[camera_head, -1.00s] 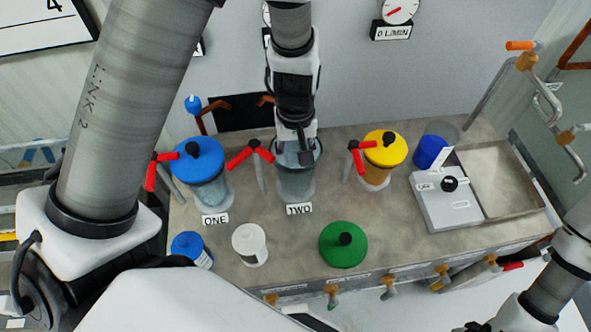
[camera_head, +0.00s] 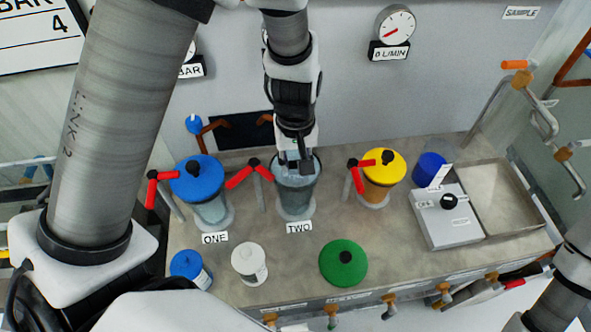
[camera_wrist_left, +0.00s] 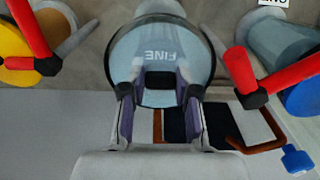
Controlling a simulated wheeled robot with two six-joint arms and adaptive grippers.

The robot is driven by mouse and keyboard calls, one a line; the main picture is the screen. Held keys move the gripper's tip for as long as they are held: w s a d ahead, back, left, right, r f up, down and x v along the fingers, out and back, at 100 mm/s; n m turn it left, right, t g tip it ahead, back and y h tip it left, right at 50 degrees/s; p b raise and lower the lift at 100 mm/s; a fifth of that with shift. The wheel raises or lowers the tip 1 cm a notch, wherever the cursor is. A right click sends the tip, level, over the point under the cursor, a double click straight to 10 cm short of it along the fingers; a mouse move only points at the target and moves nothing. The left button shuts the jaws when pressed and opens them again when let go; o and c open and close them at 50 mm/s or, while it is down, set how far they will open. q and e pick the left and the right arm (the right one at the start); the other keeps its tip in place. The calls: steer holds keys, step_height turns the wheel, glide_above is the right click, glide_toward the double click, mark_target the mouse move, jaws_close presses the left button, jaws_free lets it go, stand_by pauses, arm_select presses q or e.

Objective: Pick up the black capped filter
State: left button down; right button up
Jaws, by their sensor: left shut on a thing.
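My left gripper (camera_head: 297,162) reaches down into the open clear housing marked TWO (camera_head: 296,201). In the left wrist view the gripper (camera_wrist_left: 159,88) has its two fingers inside the round housing rim (camera_wrist_left: 211,52). A pale blue-grey filter with the word FINE (camera_wrist_left: 160,54) shows inside, seen through bluish liquid or clear wall. The filter's lower part is hidden in the housing. My right gripper is out of view; only part of its arm shows at lower right.
A blue-lidded housing marked ONE (camera_head: 197,180) stands left and a yellow-lidded one (camera_head: 384,168) right. Red valve handles flank housing TWO. A sink (camera_head: 497,200) is at right.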

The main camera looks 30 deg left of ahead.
arm_select(q)
step_height(320, 180, up, 18)
steer(key=p, duration=0.2)
steer(key=shift+f+p, duration=0.25)
steer(key=shift+p, duration=0.05)
steer(key=shift+f, duration=0.1)
